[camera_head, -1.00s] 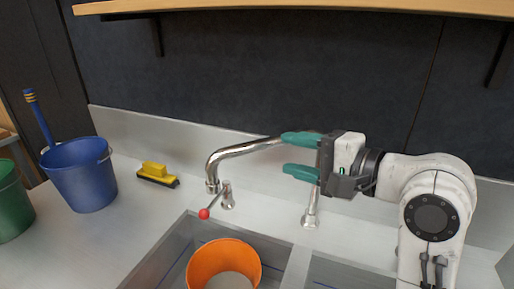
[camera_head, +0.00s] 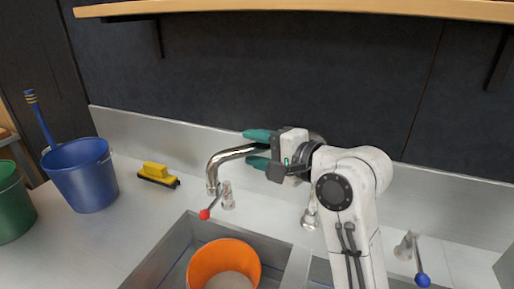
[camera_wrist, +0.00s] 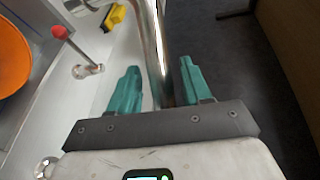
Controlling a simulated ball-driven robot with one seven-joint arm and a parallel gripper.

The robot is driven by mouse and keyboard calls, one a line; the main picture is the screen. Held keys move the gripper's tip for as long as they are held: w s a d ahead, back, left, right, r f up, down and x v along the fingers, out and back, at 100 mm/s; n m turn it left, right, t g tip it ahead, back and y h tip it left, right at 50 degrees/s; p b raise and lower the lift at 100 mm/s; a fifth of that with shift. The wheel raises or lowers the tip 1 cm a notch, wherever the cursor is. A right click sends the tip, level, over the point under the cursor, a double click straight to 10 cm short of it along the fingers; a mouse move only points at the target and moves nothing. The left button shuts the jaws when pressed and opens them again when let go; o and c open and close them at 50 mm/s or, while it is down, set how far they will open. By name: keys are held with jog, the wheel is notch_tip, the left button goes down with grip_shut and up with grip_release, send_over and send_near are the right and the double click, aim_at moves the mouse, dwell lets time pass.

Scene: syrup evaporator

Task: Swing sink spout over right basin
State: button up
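The right basin (camera_head: 319,272) is mostly hidden behind my arm and cut off by the frame.
An orange bucket (camera_head: 211,254) sits in the left basin (camera_head: 165,262). A red-knobbed lever (camera_head: 205,214) stands near the spout's outlet, a blue-knobbed one (camera_head: 422,280) at right. A yellow brush (camera_head: 157,172) and blue bucket (camera_head: 82,180) are left. A wooden shelf (camera_head: 300,9) hangs above.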

grip_shut()
dwell(0.5)
